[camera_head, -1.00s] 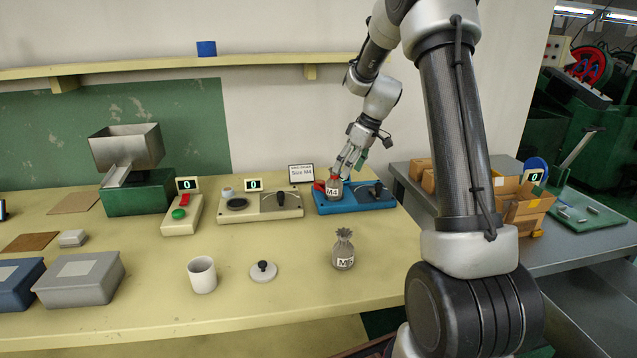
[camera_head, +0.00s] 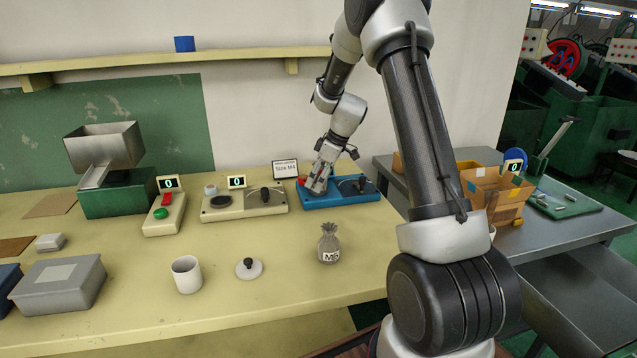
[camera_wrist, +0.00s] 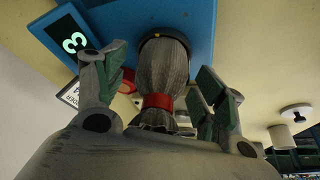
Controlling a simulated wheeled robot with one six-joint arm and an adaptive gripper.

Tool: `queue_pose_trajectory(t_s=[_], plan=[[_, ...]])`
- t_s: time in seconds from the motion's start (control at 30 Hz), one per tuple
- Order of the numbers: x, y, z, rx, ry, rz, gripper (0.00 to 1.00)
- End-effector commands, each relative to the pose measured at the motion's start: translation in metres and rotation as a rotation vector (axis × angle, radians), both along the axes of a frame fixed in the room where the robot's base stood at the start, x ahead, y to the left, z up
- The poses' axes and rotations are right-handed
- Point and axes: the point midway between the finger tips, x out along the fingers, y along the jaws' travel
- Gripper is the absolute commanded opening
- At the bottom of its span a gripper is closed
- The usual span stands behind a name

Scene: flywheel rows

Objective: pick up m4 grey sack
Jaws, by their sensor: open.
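The M4 grey sack (camera_wrist: 162,66) has a red band round its neck and stands on the blue weighing device (camera_head: 350,197) at the back of the bench. In the wrist view it sits between the two fingers of my gripper (camera_wrist: 160,72), with one finger on each side and gaps visible. My gripper (camera_head: 317,186) is open around it, and in the head view it hides most of the sack. A lit display (camera_wrist: 74,43) on the blue device shows in the wrist view.
A second grey sack (camera_head: 329,245), its label hard to read, stands nearer the bench front. A white cup (camera_head: 186,275) and a knobbed lid (camera_head: 249,268) are left of it. A sign (camera_head: 285,169) reading Size M4 stands behind the blue device. An open cardboard box (camera_head: 490,190) is right.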

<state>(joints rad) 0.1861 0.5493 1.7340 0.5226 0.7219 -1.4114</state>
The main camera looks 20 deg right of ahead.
Motion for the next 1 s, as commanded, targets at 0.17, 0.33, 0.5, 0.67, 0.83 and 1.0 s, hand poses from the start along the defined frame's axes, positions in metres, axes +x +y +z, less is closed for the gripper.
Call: queue_pose_trajectory(t_s=[0.17,0.33,0.5,0.67,0.83,1.0], plan=[[0.000,0.000,0.000,0.000,-0.002,0.001,0.70],[0.000,0.000,0.000,-0.001,-0.001,0.001,0.41],[0.000,0.000,0.000,-0.001,-0.001,0.000,0.12],[0.000,0.000,0.001,0.000,-0.002,0.001,0.07],[0.001,0.000,0.012,0.000,-0.003,0.001,0.07],[0.001,0.000,0.046,-0.001,-0.006,0.001,0.07]])
